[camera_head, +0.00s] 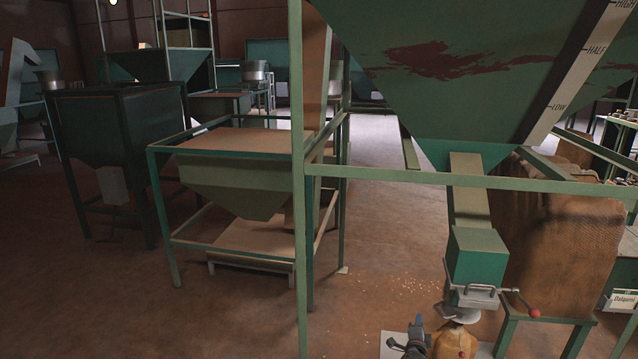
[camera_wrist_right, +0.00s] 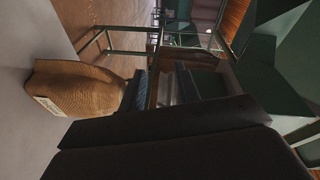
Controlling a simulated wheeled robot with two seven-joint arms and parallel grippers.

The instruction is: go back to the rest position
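A small tan sack (camera_head: 453,344) stands below the green spout box (camera_head: 476,257) of the big green hopper (camera_head: 440,70), at the bottom edge of the head view. My right gripper (camera_head: 414,335) is just left of the sack, partly cut off by the frame. In the right wrist view the gripper (camera_wrist_right: 163,88) has its two dark fingers apart, with nothing held between them. The sack (camera_wrist_right: 85,88), with a pale label, lies beside the left finger there; I cannot tell whether they touch. My left gripper is not in view.
A green frame post (camera_head: 299,180) and crossbar (camera_head: 450,180) stand before the hopper. A red-knobbed lever (camera_head: 533,312) sticks out near the spout. A large burlap sack (camera_head: 560,230) stands right. A smaller hopper (camera_head: 240,180) stands left. Floor between is open, with scattered bits (camera_head: 400,285).

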